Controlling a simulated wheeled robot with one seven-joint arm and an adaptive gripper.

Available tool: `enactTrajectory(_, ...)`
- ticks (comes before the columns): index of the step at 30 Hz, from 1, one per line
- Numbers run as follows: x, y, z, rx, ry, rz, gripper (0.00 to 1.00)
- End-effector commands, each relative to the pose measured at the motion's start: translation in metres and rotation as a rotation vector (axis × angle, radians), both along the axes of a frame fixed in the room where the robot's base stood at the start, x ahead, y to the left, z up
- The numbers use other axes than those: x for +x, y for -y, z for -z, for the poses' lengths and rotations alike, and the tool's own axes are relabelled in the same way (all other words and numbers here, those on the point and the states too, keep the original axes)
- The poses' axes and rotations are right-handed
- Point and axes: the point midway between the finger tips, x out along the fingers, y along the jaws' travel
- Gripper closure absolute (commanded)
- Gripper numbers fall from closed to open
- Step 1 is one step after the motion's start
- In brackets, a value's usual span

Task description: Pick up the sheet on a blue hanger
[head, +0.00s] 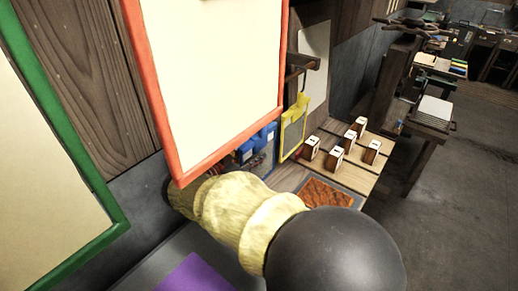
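A blue hanger (267,133) shows in the middle of the head view, beyond the lower right corner of a large red-framed panel. A dark bluish piece (267,160) hangs below it and seems to be its sheet, partly covered by the panel and by my pale yellow arm. My arm crosses the lower middle and runs behind the red frame's lower edge. My gripper cannot be made out.
The red-framed panel (215,80) and a green-framed panel (45,170) stand close in front. Several small wooden blocks (336,158) and a reddish-brown tile (325,193) lie on a wooden surface at right. A purple patch (195,274) is below. Open floor (460,200) lies right.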

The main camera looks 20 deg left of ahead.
Motion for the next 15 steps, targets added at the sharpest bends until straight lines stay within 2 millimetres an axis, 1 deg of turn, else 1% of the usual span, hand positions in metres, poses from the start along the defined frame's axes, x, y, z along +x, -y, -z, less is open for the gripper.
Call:
enactTrajectory(1,0.005,0.001,-0.003,-0.002,-0.001,0.001,0.77)
enactTrajectory(6,0.021,0.007,0.004,-0.001,0.0,0.001,0.77)
enactTrajectory(9,0.026,0.009,0.006,-0.001,0.001,0.001,0.77)
enactTrajectory(15,0.026,0.009,0.008,0.0,0.001,0.0,0.77)
